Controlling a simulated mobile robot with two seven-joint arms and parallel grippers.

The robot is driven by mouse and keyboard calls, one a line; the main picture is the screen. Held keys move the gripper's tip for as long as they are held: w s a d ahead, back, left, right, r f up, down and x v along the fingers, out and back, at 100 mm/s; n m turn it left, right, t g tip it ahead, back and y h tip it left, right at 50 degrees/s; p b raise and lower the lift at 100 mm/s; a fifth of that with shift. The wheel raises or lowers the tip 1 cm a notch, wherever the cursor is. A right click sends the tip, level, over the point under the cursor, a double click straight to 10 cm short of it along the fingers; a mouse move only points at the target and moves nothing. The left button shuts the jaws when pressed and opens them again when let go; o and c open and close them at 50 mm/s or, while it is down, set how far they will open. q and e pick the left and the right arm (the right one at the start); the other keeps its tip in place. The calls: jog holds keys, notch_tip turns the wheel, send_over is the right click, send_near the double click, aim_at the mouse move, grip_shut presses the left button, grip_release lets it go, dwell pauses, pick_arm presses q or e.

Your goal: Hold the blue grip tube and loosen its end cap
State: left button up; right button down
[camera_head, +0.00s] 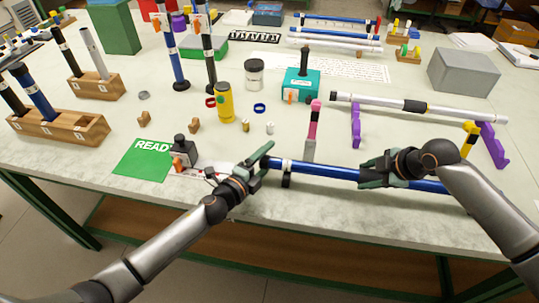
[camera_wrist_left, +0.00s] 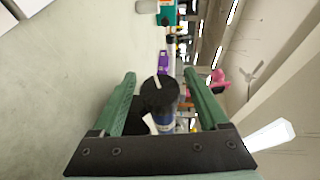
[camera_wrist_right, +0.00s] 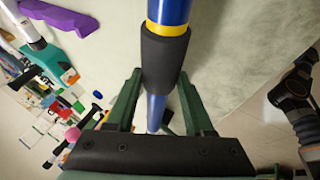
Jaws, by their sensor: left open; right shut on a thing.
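The blue grip tube (camera_head: 325,169) lies roughly level across the table's front, and shows as a blue shaft with a yellow band in the right wrist view (camera_wrist_right: 170,12). My right gripper (camera_head: 376,170) is shut on its black sleeve (camera_wrist_right: 165,58). The tube's left end points at my left gripper (camera_head: 264,166), which is open. In the left wrist view the dark round end cap (camera_wrist_left: 159,95), with a white mark on its face, shows end-on between the open green fingers. No contact with the fingers is clear. In the head view, the left gripper mostly hides the cap.
A pink-topped upright piece (camera_head: 314,120) stands just behind the tube. Purple supports (camera_head: 355,126) and a white-and-black rod (camera_head: 440,109) lie behind the right arm. A green READY mat (camera_head: 140,162) and a dark bottle (camera_head: 184,152) are left of my left gripper.

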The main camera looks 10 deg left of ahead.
pick_arm(q)
jog(key=shift+w+d+f, duration=0.1)
jog(key=shift+w+d, duration=0.2)
jog(key=shift+w, duration=0.3)
jog(key=shift+c, duration=0.2)
grip_shut()
